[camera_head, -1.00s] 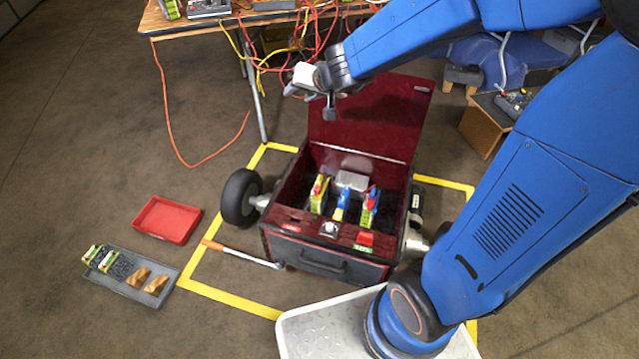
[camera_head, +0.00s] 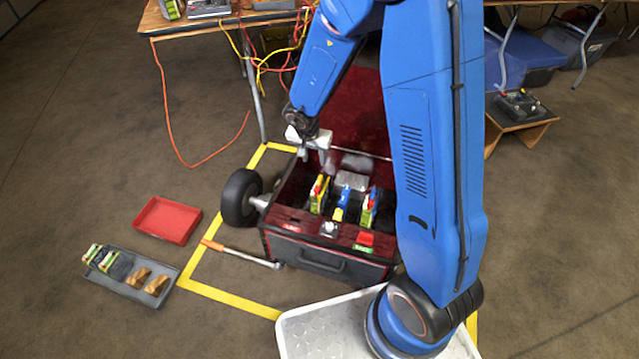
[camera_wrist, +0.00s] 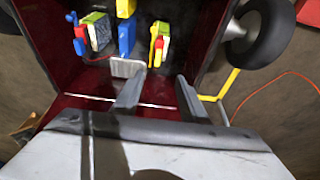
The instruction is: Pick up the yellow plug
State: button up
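Inside the dark red-lined box (camera_head: 290,222), yellow parts show in several places. A yellow-and-red piece sits on the left block (camera_head: 319,195), right of centre in the wrist view (camera_wrist: 158,44). The middle blue piece (camera_head: 341,203) has a yellow end; it also shows in the wrist view (camera_wrist: 126,35). The right block (camera_head: 370,207) carries blue and red parts. I cannot tell which yellow part is the plug. My gripper (camera_wrist: 158,85) is open and empty, above the rear of the box; its fingers point toward the blocks without visible contact.
The raised red lid (camera_head: 353,105) stands behind my gripper. A grey metal piece (camera_wrist: 128,68) lies near the left fingertip. A wheel (camera_head: 241,197) flanks the box. A red tray (camera_head: 167,220) and grey tray (camera_head: 130,277) lie on the floor at left.

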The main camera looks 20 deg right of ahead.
send_near(319, 178)
jog(key=x, duration=0.5)
jog(key=shift+a, duration=0.25)
jog(key=shift+d+x, duration=0.15)
jog(key=shift+x, duration=0.65)
jog(key=shift+d+x, duration=0.15)
jog(key=shift+x, duration=1.7)
jog(key=shift+s, duration=0.1)
grip_shut()
